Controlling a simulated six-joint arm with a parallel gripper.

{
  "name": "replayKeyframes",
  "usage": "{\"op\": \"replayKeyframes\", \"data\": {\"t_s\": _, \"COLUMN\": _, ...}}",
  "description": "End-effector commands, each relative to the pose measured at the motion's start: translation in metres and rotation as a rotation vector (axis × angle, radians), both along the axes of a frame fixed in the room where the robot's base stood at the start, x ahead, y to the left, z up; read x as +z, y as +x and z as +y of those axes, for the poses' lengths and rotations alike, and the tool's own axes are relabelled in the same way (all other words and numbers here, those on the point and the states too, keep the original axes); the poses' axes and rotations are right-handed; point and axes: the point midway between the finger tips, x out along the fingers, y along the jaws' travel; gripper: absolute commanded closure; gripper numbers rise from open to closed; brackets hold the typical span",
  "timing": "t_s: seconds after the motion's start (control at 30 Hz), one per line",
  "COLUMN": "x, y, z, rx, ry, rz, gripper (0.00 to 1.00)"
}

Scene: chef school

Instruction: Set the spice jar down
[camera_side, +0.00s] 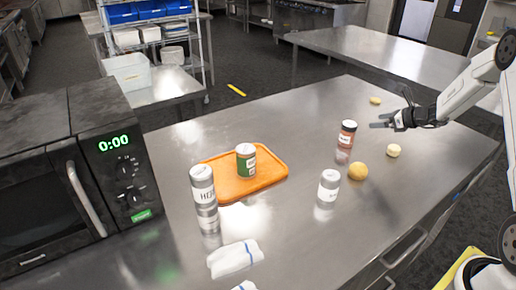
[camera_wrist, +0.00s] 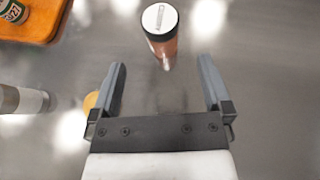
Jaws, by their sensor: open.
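An orange tray (camera_side: 272,178) holds a green-labelled can (camera_side: 246,160). A tall can (camera_side: 204,198), a white-labelled can (camera_side: 328,186), a yellow ball (camera_side: 358,171), small pale pieces (camera_side: 393,150) and cloths (camera_side: 235,258) lie around. A microwave (camera_side: 80,170) stands left.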

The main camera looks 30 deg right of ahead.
Motion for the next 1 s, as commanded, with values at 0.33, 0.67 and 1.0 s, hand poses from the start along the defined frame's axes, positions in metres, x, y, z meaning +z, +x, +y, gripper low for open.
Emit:
{"op": "replayKeyframes", "data": {"t_s": 0.33, "x": 0.002, "y": -0.003, "z": 0.000, "rx": 0.001, "ry": 0.000, "rz": 0.000, "gripper": 0.00}}
{"op": "replayKeyframes", "data": {"t_s": 0.67, "x": 0.002, "y": -0.002, "z": 0.001, "rx": 0.006, "ry": -0.004, "rz": 0.002, "gripper": 0.00}}
{"op": "replayKeyframes", "data": {"t_s": 1.0, "x": 0.001, "y": -0.007, "z": 0.073, "rx": 0.276, "ry": -0.195, "rz": 0.099, "gripper": 0.00}}
